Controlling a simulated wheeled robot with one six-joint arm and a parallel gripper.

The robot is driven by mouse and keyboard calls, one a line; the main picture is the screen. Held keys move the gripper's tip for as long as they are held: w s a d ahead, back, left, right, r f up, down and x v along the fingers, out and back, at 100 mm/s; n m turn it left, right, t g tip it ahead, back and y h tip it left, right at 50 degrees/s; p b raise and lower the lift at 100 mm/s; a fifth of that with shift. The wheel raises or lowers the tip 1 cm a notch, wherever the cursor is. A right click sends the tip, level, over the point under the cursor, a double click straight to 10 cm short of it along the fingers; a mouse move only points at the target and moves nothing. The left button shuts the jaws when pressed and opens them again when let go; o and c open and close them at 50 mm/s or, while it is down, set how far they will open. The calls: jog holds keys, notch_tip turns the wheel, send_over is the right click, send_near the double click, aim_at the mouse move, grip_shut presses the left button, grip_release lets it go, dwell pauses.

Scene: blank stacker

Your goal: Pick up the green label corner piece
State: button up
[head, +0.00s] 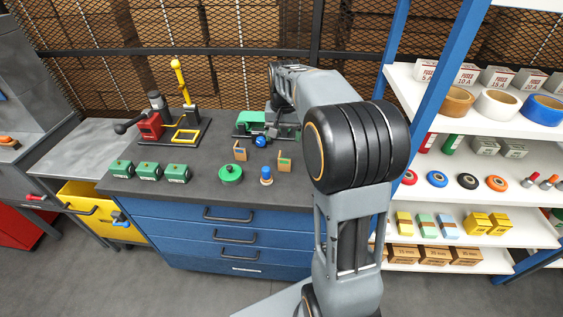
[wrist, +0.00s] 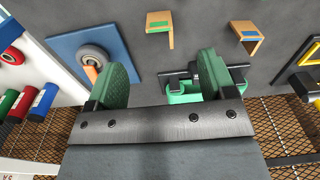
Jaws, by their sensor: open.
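The green label corner piece (wrist: 158,27) is a tan L-shaped bracket with a green patch. It stands on the dark worktop in the upper middle of the wrist view. In the head view the green label corner piece (head: 285,163) is the right one of two brackets. The other corner piece (wrist: 245,38) has a blue label and also shows in the head view (head: 240,152). My gripper (wrist: 162,75) is open, with nothing between its green-padded fingers. It is apart from the green label piece, which lies beyond the fingertips. My arm partly hides the gripper in the head view.
A black and green fixture (head: 250,122) stands at the back of the worktop (head: 205,188). Several green blocks (head: 148,172), a green round part (head: 231,174) and a blue-topped part (head: 266,176) stand nearer the front. A blue pad with a wheel (wrist: 93,58) lies beside the gripper.

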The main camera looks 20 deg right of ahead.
jog(key=w+d+f, duration=0.1)
jog(key=w+d, duration=0.1)
send_near(284, 170)
jog(key=w, duration=0.1)
jog(key=shift+m, duration=0.4)
jog(key=shift+d+f+p, duration=0.2)
jog(key=shift+f+p, duration=0.2)
jog(key=shift+f, duration=3.3)
jog(key=c, duration=1)
jog(key=shift+r, duration=0.1)
